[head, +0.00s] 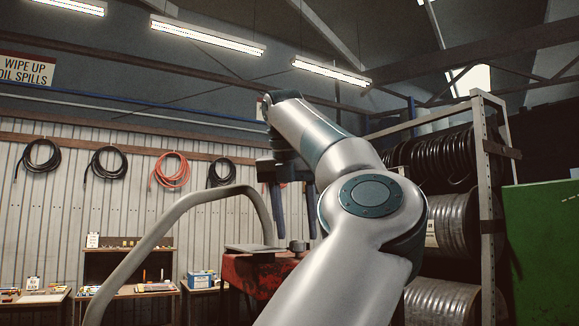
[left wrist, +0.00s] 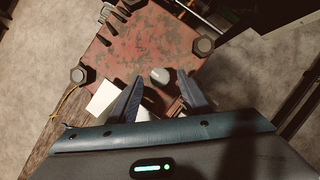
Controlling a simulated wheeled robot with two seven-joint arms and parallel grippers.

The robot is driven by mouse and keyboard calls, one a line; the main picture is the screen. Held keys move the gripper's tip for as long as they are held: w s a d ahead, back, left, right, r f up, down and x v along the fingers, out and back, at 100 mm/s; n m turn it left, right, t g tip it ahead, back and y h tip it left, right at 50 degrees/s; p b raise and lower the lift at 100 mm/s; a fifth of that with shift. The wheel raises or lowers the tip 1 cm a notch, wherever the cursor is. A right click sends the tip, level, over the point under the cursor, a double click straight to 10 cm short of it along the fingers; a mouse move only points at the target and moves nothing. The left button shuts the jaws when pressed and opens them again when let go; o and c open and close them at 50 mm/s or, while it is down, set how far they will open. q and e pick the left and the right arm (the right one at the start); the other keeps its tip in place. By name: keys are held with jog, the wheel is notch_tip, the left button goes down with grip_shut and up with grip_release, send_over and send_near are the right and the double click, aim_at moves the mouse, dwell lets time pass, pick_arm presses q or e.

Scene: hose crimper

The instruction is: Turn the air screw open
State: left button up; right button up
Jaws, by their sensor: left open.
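A grey round knob (left wrist: 160,76), which looks like the air screw, stands on a worn red metal plate (left wrist: 140,45). In the head view the knob (head: 297,245) shows small on top of the red machine (head: 245,280). My left gripper (left wrist: 160,82) is open and empty, pointing down. Its two dark fingers are apart, one on each side of the knob in the wrist view. In the head view the left gripper (head: 295,212) hangs over the knob, and its fingertips appear slightly above it. I cannot tell any contact. My right gripper is in neither view.
Large hex bolts (left wrist: 202,47) stand at the plate's corners. A pale flat piece (left wrist: 103,97) lies beside the left finger. A bent grey tube (head: 180,220) arches left of the machine. A hose rack (head: 487,190) and a green panel (head: 545,240) stand at right.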

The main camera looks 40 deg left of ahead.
pick_arm(q)
jog(key=p+v, duration=0.3)
jog(key=v, duration=1.2)
jog(key=shift+p, duration=0.35)
